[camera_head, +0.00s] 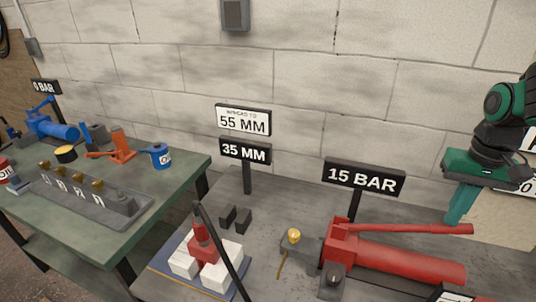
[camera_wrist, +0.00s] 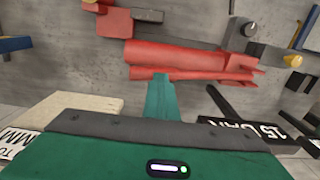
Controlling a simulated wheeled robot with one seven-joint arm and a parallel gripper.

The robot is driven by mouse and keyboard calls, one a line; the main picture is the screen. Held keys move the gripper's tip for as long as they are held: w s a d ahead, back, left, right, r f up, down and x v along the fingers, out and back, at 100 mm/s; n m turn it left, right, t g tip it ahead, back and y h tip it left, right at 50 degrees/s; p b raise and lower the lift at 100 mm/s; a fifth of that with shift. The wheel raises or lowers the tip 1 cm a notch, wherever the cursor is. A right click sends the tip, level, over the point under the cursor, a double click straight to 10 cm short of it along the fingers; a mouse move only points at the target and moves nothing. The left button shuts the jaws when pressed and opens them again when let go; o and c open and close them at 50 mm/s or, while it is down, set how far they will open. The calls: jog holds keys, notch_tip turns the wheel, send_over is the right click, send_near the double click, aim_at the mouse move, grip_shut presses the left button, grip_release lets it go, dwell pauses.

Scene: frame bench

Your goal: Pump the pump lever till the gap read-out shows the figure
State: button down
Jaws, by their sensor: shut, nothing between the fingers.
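The red pump (camera_head: 410,262) lies on the grey bench. Its red pump lever (camera_head: 420,229) runs low along the top, with its free end at the right. The lever also shows in the wrist view (camera_wrist: 205,74). The gap read-out (camera_head: 245,151) shows 35 MM; the white sign (camera_head: 242,121) above it gives 55 MM. A red spreader (camera_head: 203,243) stands between white blocks (camera_head: 185,264). My gripper (camera_head: 454,218) is shut and empty, close to the lever's free end; its teal fingertips (camera_wrist: 160,79) overlap the lever's edge in the wrist view. Contact is unclear.
A pressure sign (camera_head: 363,178) reads 15 BAR behind the pump. A brass knob (camera_head: 294,235) sits left of the pump, and a black hose (camera_head: 222,250) arches by the spreader. A green bench (camera_head: 178,188) with a blue pump (camera_head: 52,128) stands left. The block wall is close behind.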

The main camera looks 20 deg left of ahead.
jog(key=shift+f, duration=0.1)
dwell(0.7)
jog(key=shift+d, duration=0.1)
dwell(1.8)
dwell(0.8)
jog(key=shift+f, duration=3.85)
jog(key=shift+r, duration=3.95)
